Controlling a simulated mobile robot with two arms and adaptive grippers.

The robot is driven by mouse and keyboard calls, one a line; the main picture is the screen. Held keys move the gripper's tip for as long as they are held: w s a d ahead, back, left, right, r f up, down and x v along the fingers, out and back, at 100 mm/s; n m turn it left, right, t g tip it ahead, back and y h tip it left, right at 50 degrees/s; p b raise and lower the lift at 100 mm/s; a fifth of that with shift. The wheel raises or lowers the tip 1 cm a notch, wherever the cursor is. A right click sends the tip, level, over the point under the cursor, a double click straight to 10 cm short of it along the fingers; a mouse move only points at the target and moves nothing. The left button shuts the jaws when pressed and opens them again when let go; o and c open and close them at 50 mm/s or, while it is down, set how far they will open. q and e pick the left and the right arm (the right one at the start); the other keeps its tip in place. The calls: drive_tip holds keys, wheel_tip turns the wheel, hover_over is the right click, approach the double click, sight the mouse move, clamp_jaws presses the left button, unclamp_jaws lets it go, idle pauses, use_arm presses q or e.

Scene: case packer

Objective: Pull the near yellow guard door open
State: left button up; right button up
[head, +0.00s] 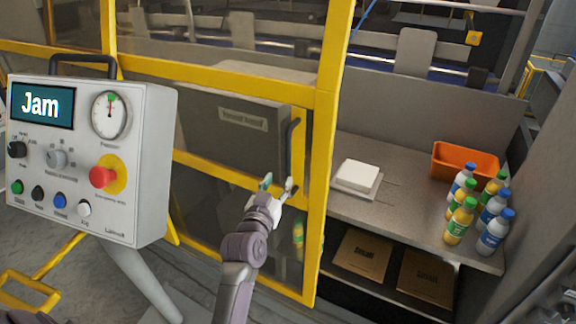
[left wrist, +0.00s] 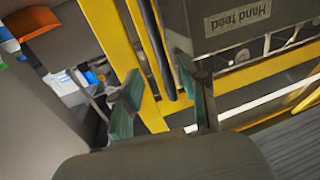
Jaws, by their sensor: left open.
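The near yellow guard door (head: 319,190) stands in the middle of the head view, a yellow frame with clear panes; it looks shut. Its dark upright bar handle (head: 291,142) is on the inner side of the right-hand yellow stile. My left gripper (head: 278,184) is open and empty, just below the handle's lower end in the head view. In the left wrist view the handle (left wrist: 161,50) lies ahead, lined up between the open fingers (left wrist: 163,88); I see no contact. My right gripper is in neither view.
A control box (head: 140,195) showing "Jam" stands at left. Right of the door, a grey counter (head: 400,205) carries a white block (head: 358,175), an orange bin (head: 465,160) and several bottles (head: 460,222). Brown cartons (head: 362,257) lie below. A grey hand feed box (head: 235,135) is behind the pane.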

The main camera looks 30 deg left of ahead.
sight(287, 165)
use_arm(q)
drive_tip(key=w+b, duration=0.1)
drive_tip(key=w, duration=0.1)
drive_tip(key=w+a+b, duration=0.1)
drive_tip(key=w, duration=0.2)
drive_tip(key=w+b, duration=0.1)
drive_tip(key=w, duration=0.2)
drive_tip(key=shift+w+a+f, duration=0.1)
drive_tip(key=shift+a+f, duration=0.05)
drive_tip(key=shift+f, duration=0.05)
drive_tip(key=shift+w+a+r+b, duration=0.15)
drive_tip(key=shift+w+b, duration=0.25)
drive_tip(key=shift+w, duration=0.25)
clamp_jaws()
